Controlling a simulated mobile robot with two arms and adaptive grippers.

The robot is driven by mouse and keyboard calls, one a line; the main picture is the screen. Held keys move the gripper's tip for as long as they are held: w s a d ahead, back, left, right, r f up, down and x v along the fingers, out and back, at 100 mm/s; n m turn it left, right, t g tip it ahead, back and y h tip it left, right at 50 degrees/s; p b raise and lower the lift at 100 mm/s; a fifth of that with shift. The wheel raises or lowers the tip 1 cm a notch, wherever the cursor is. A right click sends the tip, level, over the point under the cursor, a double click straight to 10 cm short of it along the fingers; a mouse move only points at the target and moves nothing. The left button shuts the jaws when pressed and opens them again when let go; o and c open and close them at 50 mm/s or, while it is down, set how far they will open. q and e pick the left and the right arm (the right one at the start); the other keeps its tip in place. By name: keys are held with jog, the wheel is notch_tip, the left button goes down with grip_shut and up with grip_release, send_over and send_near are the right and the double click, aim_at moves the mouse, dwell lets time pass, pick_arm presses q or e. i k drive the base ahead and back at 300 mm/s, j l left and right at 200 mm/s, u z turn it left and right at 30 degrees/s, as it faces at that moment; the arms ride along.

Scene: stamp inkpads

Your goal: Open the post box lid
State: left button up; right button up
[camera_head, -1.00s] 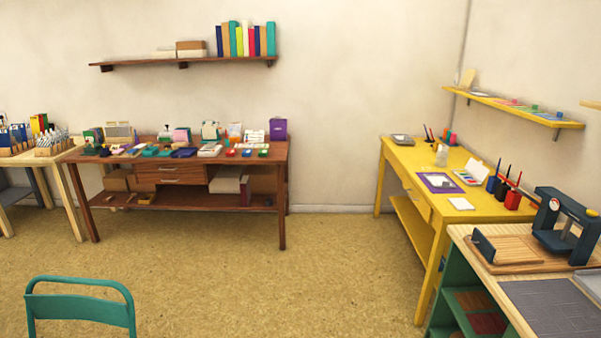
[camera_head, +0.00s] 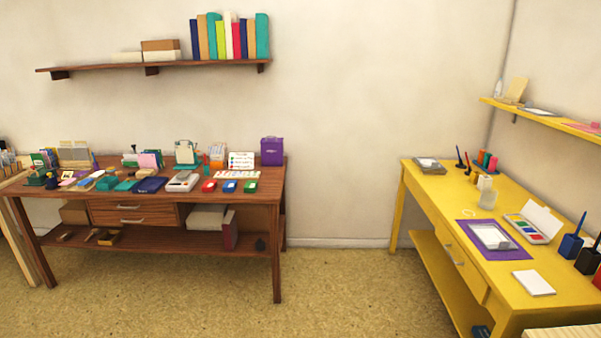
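A purple box (camera_head: 272,151), which looks like the post box, stands at the back right corner of the brown table (camera_head: 283,200). It is upright, and its top looks closed, though it is too small to tell for sure. Neither of my grippers shows in the head view.
The brown table holds several inkpads and stamps, with red, blue and green pads (camera_head: 230,186) in front of the purple box. A yellow desk (camera_head: 448,215) with papers stands at the right. A wall shelf (camera_head: 152,68) hangs above the brown table. The floor (camera_head: 345,290) between them is clear.

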aim_at(264, 140)
jog(key=i, duration=1.75)
